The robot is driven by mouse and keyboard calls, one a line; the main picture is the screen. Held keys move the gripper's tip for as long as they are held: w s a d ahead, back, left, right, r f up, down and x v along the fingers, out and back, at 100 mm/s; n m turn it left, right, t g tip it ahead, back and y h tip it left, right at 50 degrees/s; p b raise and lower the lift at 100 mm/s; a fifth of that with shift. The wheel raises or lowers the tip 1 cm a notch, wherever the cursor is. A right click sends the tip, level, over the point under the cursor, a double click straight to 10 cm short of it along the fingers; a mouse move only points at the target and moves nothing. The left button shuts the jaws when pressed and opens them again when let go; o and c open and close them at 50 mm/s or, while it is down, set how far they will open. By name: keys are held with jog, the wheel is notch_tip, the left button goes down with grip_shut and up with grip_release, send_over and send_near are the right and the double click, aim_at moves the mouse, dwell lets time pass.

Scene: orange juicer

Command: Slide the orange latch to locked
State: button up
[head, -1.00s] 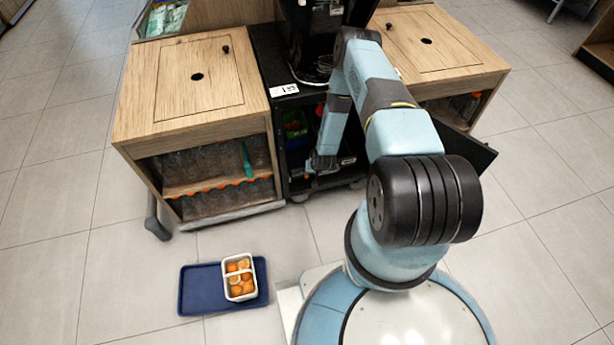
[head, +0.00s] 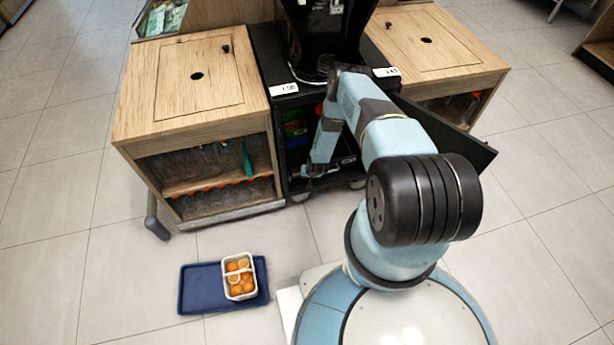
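The black juicer cabinet (head: 263,75) stands between two wooden counters, with its black door (head: 452,138) swung open to the right. My gripper (head: 313,172) is low at the front of the open cabinet, close to its floor. It is small and partly hidden by my own arm, so I cannot tell whether its fingers are open or shut. I cannot make out the orange latch clearly; it may be hidden by my arm or too small to see. A red part (head: 319,108) shows inside the cabinet, beside my arm.
The black juicer (head: 325,35) stands on the cabinet. Wooden counters flank it on the left (head: 170,95) and right (head: 425,45), the left one holding plastic bottles. A blue tray (head: 192,290) with a white box of oranges (head: 240,277) lies on the floor.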

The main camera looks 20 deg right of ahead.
jog(key=shift+c, duration=0.4)
grip_shut()
